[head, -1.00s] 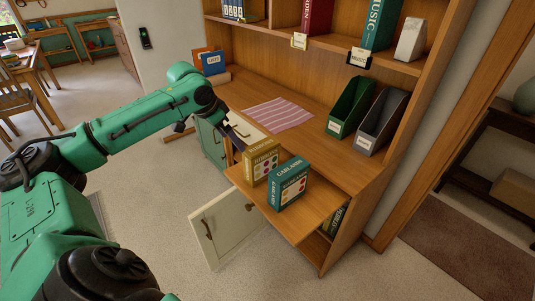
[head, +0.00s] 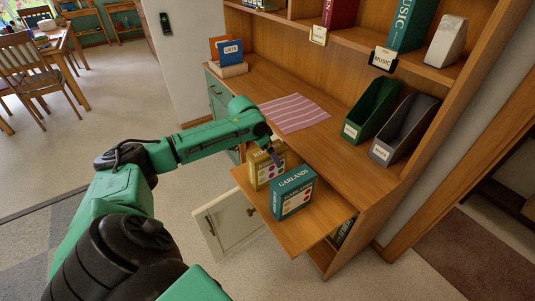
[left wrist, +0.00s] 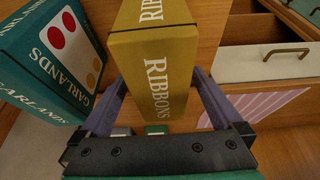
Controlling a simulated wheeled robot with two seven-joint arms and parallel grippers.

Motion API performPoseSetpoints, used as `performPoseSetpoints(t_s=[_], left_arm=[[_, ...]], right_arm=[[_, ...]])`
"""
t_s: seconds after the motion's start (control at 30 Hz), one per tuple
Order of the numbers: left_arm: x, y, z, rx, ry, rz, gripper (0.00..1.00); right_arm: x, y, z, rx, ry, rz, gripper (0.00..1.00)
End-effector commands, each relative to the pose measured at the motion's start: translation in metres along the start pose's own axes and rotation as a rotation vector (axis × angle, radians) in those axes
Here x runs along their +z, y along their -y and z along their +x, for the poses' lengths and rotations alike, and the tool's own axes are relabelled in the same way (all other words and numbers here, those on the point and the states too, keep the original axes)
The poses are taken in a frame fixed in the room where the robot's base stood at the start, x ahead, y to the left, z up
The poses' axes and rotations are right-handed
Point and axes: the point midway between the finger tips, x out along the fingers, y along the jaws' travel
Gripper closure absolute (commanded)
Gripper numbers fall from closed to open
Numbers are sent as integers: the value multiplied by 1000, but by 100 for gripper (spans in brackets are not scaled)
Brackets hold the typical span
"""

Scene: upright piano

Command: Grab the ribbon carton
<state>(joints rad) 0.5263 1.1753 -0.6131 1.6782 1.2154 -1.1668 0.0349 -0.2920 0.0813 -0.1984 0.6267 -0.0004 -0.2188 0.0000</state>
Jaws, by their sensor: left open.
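The yellow ribbon carton (head: 262,173) stands on the pulled-out wooden shelf in the head view, left of the teal garlands carton (head: 293,193). In the left wrist view the ribbon carton (left wrist: 160,62) shows its "Ribbons" lettering, and the garlands carton (left wrist: 58,52) is at the left. My left gripper (left wrist: 157,80) is open, with one finger on each side of the ribbon carton. I cannot tell whether the fingers touch it. In the head view my left gripper (head: 275,154) is at the ribbon carton and partly covers it. My right gripper is out of view.
A cream cabinet door (head: 230,220) hangs open below the pulled-out shelf (head: 322,220). A striped cloth (head: 295,113) lies on the desk top. Green (head: 370,112) and grey (head: 402,130) file holders stand at its right. Open floor lies to the left.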

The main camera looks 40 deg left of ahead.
Motion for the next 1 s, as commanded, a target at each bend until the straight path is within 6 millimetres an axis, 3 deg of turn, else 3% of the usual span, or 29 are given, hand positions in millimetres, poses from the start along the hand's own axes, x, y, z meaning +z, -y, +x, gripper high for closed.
performPoseSetpoints(t_s=[0.13,1.0], left_arm=[[0,1,13,-2,-2,1,0],[2,1,17,-2,-1,0,0]], right_arm=[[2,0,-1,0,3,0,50],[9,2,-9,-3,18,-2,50]])
